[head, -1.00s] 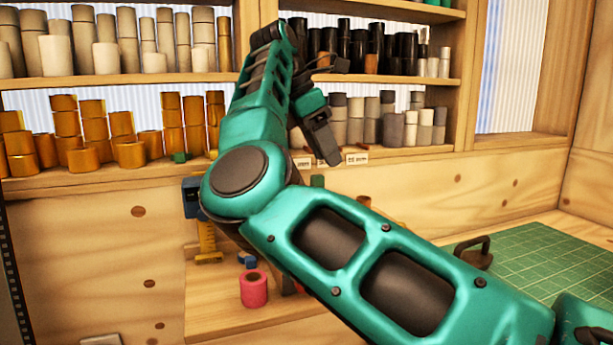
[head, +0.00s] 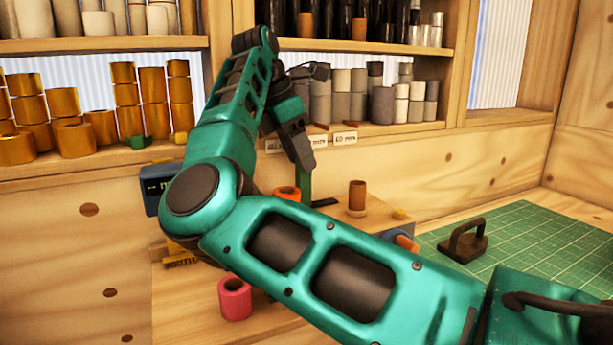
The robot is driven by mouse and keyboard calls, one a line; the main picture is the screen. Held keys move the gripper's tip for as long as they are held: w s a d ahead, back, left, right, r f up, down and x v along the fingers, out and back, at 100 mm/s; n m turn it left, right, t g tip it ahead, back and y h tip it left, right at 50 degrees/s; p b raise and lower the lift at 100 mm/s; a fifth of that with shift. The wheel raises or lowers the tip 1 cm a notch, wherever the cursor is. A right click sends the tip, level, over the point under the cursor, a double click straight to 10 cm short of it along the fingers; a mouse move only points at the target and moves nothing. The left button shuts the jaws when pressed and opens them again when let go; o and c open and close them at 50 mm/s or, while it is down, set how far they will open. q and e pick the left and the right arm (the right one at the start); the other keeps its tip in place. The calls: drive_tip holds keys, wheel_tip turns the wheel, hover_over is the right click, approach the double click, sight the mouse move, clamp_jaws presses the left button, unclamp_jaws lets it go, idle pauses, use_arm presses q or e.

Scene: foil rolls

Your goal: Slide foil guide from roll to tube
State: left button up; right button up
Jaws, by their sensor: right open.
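My right gripper (head: 302,158) hangs fingers-down in front of the shelf labels, above the back of the small wooden bench. It is open, and I see nothing held in it. A green upright piece (head: 304,186) shows just below its fingertips; I cannot tell whether they touch. An orange roll (head: 287,193) is partly hidden behind my arm. A brown tube (head: 357,195) stands upright to the right on a small base. A pink roll (head: 235,298) stands on the lower bench. I cannot tell which piece is the foil guide. My left gripper is out of view.
Shelves hold orange-gold rolls (head: 70,135), grey rolls (head: 381,104) and black tubes. A green cutting mat (head: 535,250) with a dark handled weight (head: 464,240) lies at the right. A blue device (head: 155,186) is partly behind my elbow. Much of the mat is free.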

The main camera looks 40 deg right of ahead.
hover_over(307, 199)
drive_tip(key=shift+w+d+f, duration=0.15)
drive_tip(key=shift+f, duration=0.55)
drive_tip(key=shift+w+d+f, duration=0.1)
drive_tip(key=shift+w+f, duration=0.05)
drive_tip(key=shift+f, duration=0.5)
drive_tip(key=shift+w+d+f, duration=0.15)
drive_tip(key=shift+f, duration=0.55)
clamp_jaws()
